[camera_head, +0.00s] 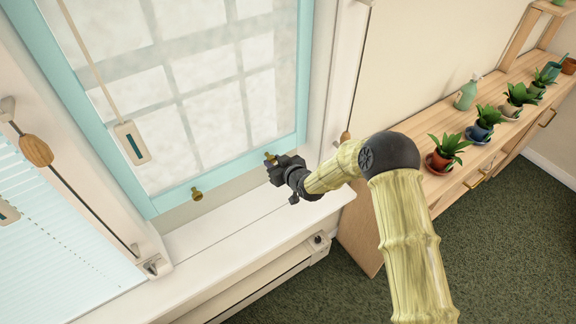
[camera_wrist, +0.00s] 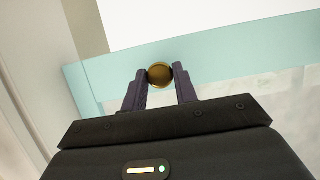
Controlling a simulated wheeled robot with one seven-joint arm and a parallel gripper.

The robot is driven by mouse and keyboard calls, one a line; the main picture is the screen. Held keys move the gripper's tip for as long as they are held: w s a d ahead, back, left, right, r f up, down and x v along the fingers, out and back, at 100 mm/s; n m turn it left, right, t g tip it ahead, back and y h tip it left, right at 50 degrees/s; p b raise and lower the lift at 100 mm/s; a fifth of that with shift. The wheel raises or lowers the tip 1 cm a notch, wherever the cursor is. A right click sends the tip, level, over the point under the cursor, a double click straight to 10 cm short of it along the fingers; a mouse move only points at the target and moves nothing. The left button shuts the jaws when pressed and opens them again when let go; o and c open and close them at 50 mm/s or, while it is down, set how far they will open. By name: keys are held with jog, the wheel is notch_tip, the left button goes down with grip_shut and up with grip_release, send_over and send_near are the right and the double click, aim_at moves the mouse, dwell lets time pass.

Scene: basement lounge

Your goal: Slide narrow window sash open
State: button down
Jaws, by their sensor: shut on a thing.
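The narrow window sash (camera_head: 172,200) has a light blue frame around frosted panes with a grid pattern behind. It stands above a white sill at the left in the head view. Two brass knobs sit on its bottom rail. The left knob (camera_head: 197,194) is free. My gripper (camera_head: 271,160) is at the right knob, near the rail's right end. In the wrist view my gripper (camera_wrist: 160,80) is shut on this round brass knob (camera_wrist: 160,74), one finger on each side. The blue rail (camera_wrist: 225,55) runs behind it. A gap shows between the rail and the sill.
A tag on a cord (camera_head: 132,142) hangs in front of the sash. Left is a second window with white blinds (camera_head: 50,255) and a wooden cord pull (camera_head: 36,150). A heater (camera_head: 250,290) runs below the sill (camera_head: 235,232). A wooden cabinet (camera_head: 450,185) with potted plants stands right.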

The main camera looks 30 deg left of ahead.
jog(key=shift+w+r, duration=0.15)
jog(key=shift+r, duration=0.5)
jog(key=c, duration=1.1)
grip_release()
jog(key=shift+f, duration=0.1)
jog(key=shift+f, duration=0.1)
jog(key=shift+s+d, duration=0.25)
jog(key=shift+d, duration=0.15)
jog(key=b+v, duration=0.3)
jog(key=v, duration=1.3)
jog(key=shift+d+r, duration=0.2)
jog(key=shift+r, duration=0.05)
